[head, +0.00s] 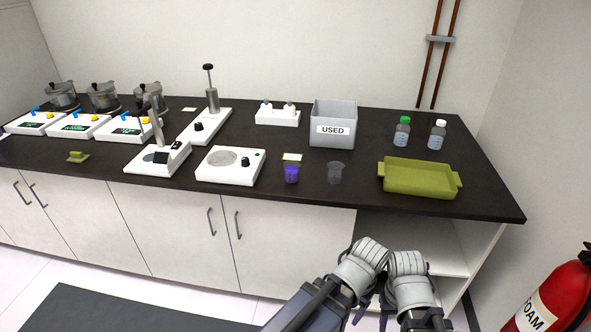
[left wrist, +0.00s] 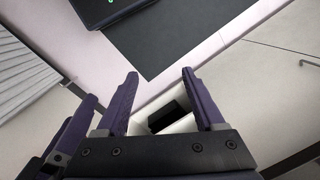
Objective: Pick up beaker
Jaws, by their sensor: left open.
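Two small beakers stand upright on the black worktop. One holds purple liquid (head: 291,174); the other is a clear, seemingly empty beaker (head: 335,173) just to its right. My left gripper (left wrist: 160,74) is open and empty in the left wrist view, its purple fingers over the floor. In the head view both my wrists are close together at bottom centre-right, in front of the counter and well away from the beakers; the left fingers are mostly hidden there. Part of my right gripper (left wrist: 75,125) seems to show beside the left one, its jaw opening unclear.
A white hotplate (head: 222,178) stands left of the beakers. A grey bin marked USED (head: 333,108) is behind them. A green tray (head: 418,190) and two bottles (head: 402,137) are to the right. The counter's front edge lies between my arms and the beakers.

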